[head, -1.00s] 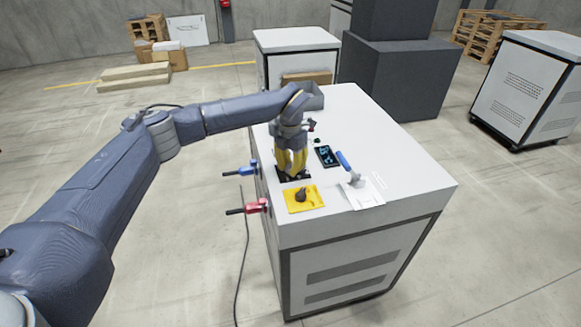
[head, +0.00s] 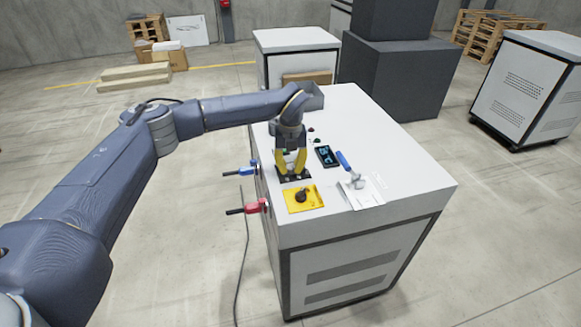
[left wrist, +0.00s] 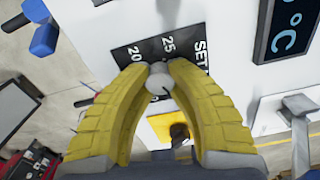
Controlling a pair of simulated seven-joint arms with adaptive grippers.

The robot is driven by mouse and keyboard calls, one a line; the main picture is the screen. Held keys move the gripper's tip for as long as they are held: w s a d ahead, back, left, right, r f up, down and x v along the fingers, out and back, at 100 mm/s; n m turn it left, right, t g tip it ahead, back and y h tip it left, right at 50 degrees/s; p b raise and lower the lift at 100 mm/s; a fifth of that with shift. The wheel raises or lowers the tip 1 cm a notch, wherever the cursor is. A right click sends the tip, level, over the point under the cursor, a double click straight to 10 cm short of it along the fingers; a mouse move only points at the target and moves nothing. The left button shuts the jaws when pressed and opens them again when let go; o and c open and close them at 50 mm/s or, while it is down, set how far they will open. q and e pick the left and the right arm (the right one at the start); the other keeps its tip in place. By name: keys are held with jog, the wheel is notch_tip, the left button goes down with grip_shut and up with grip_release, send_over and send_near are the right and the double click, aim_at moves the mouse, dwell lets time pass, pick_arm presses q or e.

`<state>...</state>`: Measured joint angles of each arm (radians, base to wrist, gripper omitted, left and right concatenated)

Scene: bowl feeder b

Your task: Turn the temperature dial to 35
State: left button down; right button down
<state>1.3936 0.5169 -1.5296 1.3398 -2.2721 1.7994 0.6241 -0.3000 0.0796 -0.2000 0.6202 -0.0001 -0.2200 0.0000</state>
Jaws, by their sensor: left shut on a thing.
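The temperature dial has a dark plate (head: 306,176) marked with white numbers on the white cabinet top. In the left wrist view the plate (left wrist: 128,54) shows 20, 25 and the start of a word, "SET". My left gripper (head: 292,174), with yellow fingers, points down over the dial. In the left wrist view its fingertips (left wrist: 158,70) close from both sides on the pale round dial knob (left wrist: 158,82). The fingers hide part of the scale, and I cannot tell which number the dial points to. The display (head: 327,156) stands right of the dial; its reading is unclear. My right gripper is out of view.
A yellow plate with a black knob (head: 301,196) lies in front of the dial. Blue (head: 247,170) and red (head: 254,207) handles stick out on the cabinet's left side. The cabinet top's right part is clear.

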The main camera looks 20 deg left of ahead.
aim_at(291, 166)
pick_arm(q)
jog(key=shift+n, duration=0.3)
dwell(0.4)
jog(key=c, duration=1.1)
grip_release()
jog(key=shift+r, duration=0.1)
notch_tip(291, 166, up, 12)
jog(key=shift+f, duration=0.1)
